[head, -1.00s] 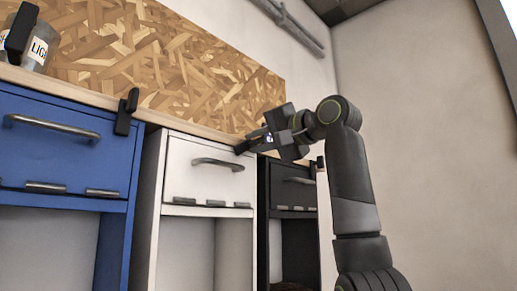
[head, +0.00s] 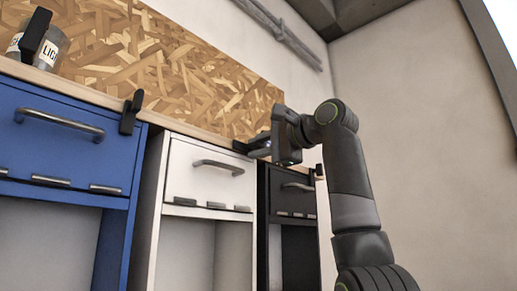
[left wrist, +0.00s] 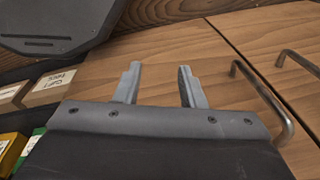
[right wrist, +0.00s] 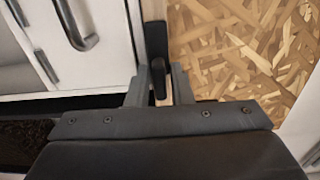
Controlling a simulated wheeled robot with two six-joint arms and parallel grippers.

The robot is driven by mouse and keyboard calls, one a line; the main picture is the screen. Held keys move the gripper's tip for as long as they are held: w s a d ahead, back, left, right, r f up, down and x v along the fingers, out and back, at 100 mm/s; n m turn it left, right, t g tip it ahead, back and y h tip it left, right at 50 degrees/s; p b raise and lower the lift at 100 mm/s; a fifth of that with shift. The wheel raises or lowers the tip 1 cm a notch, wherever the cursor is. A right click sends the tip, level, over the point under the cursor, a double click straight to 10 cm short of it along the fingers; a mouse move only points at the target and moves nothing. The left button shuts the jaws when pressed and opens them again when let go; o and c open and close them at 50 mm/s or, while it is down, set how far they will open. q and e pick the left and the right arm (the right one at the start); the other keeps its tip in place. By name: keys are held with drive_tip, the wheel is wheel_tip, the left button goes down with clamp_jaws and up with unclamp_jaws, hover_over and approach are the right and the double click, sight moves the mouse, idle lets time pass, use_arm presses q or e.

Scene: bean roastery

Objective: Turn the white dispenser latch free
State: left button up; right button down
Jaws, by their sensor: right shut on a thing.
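The white dispenser (head: 205,172) stands between the blue and black ones, its front closed under a bar handle. Its black latch (head: 240,147) sits at the top right corner, on the counter edge, partly hidden by my right gripper (head: 258,148). In the right wrist view the latch (right wrist: 156,42) lies lengthwise along the edge, and its near end is between the fingers of my right gripper (right wrist: 160,76), which is shut on it. My left gripper (left wrist: 157,80) is open and empty in the left wrist view.
The blue dispenser (head: 70,150) has an upright black latch (head: 130,112). The black dispenser (head: 290,195) is at right. A labelled jar (head: 52,48) stands on the counter. Near my left gripper are wooden doors (left wrist: 235,95) with bar handles (left wrist: 262,100) and labelled boxes (left wrist: 48,88).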

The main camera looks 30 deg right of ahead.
idle(0.4)
drive_tip(key=c, duration=1.5)
unclamp_jaws()
drive_tip(key=shift+s+d, duration=0.1)
drive_tip(key=shift+s+b, duration=0.25)
drive_tip(key=shift+b, duration=0.05)
drive_tip(key=b+v, duration=0.6)
drive_tip(key=v, duration=1)
drive_tip(key=shift+s+d, duration=0.25)
drive_tip(key=shift+s, duration=0.1)
drive_tip(key=shift+f, duration=0.1)
